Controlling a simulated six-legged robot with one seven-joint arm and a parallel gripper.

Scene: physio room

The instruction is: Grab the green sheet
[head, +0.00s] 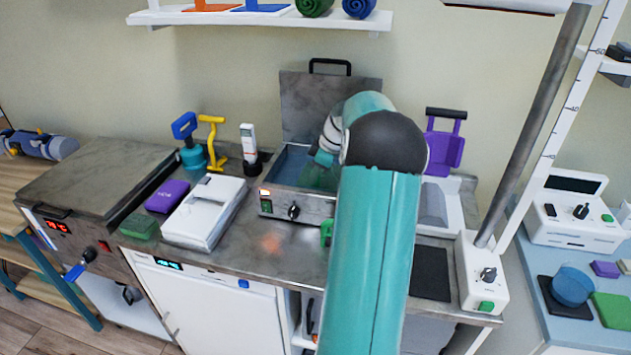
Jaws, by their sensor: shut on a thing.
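The green sheet (318,178) shows as a dark green patch inside the open metal bath (283,201), among its bluish contents. My gripper (322,159) reaches down into the bath from above and is shut on the sheet at its upper part. My teal arm covers the right side of the bath and much of the gripper, so the far side of the sheet is hidden.
The bath's raised lid (300,100) stands behind my gripper. Left of the bath are a white device (203,212), a purple block (167,196) and a green block (138,227). A slanted grey pole (530,125) rises at right. A shelf (260,18) hangs above.

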